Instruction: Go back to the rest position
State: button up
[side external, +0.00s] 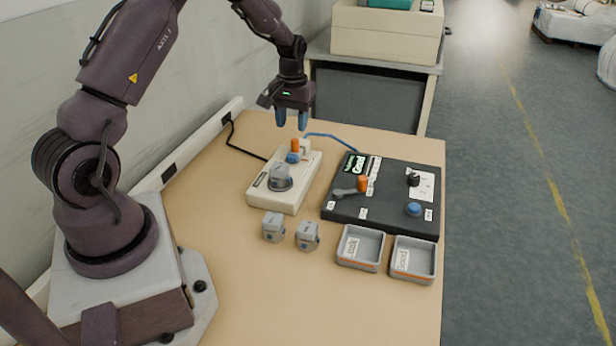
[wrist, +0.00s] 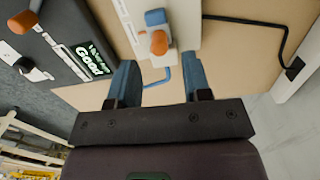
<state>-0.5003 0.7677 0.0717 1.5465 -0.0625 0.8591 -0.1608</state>
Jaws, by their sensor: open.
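My gripper (side external: 291,121) is open and empty, with its two blue fingers pointing down above the far end of the white device (side external: 291,199). In the wrist view the fingers of my gripper (wrist: 160,80) are spread apart with nothing between them. The white device carries a grey cylindrical part (side external: 281,178), a blue part (side external: 292,157) and an orange knob (side external: 295,145). The orange knob also shows in the wrist view (wrist: 159,42), beyond the fingertips and apart from them.
A black panel (side external: 340,212) with a lit green "Good" display (side external: 356,163) stands to the right. Two grey parts (side external: 274,227) (side external: 308,235) sit in front. Two grey trays (side external: 375,265) (side external: 428,278) are at the right edge. The front table area (side external: 270,295) is clear.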

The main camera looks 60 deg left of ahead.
jog(key=s+d+r+m+t, duration=0.3)
jog(key=s+d+r+m, duration=0.1)
jog(key=s+d+r, duration=0.6)
jog(key=s+d+r+m+t, duration=0.3)
jog(key=s+d+r, duration=0.6)
jog(key=d, duration=0.5)
notch_tip(320, 180, up, 3)
jog(key=shift+s+f+m, duration=0.15)
jog(key=shift+s+m, duration=0.25)
jog(key=shift+m, duration=0.4)
